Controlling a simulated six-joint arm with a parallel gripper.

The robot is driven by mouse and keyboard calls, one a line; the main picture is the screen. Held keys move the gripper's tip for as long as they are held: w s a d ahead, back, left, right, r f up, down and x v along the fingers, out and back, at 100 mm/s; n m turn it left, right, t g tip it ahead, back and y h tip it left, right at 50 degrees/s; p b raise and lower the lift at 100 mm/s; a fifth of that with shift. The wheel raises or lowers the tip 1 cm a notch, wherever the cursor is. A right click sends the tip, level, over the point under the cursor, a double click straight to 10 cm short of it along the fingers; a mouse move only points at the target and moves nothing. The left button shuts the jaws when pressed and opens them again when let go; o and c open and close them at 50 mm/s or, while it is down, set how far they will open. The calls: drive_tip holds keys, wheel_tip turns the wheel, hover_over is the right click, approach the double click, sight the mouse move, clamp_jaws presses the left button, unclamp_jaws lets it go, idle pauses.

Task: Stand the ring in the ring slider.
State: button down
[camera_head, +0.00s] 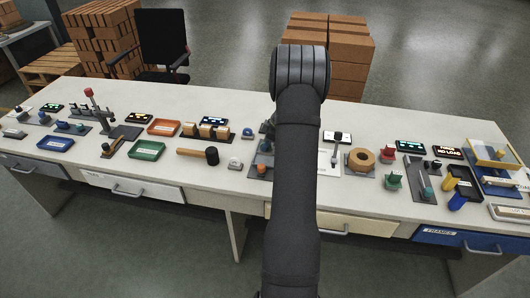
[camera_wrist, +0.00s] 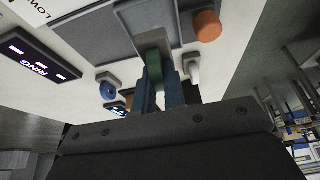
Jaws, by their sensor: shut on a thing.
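My gripper (camera_wrist: 162,82) points down in the wrist view, its two dark blue fingers shut on a green piece (camera_wrist: 154,68). A grey block (camera_wrist: 153,41) is at the green piece's far end, at the edge of a grey plate (camera_wrist: 90,30). An orange knob (camera_wrist: 207,26) is beside it. In the head view this plate appears to be the grey panel (camera_head: 254,158) with an orange knob (camera_head: 262,168); my arm hides the gripper there. A display (camera_wrist: 38,55) reads RING. I cannot tell whether the held piece is a ring or the slider's handle.
A blue knob (camera_wrist: 108,90) and a white knob (camera_wrist: 193,70) stand close to my fingers. A mallet (camera_head: 198,154) lies left of the panel. A tan ring-shaped roll (camera_head: 360,160) is right of my arm. The table's front strip is mostly clear.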

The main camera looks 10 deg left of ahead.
drive_tip(key=shift+a+f, duration=0.3)
drive_tip(key=shift+f, duration=1.85)
drive_tip(key=shift+f, duration=0.15)
drive_tip(key=c, duration=1.5)
unclamp_jaws()
drive_tip(key=v, duration=1.2)
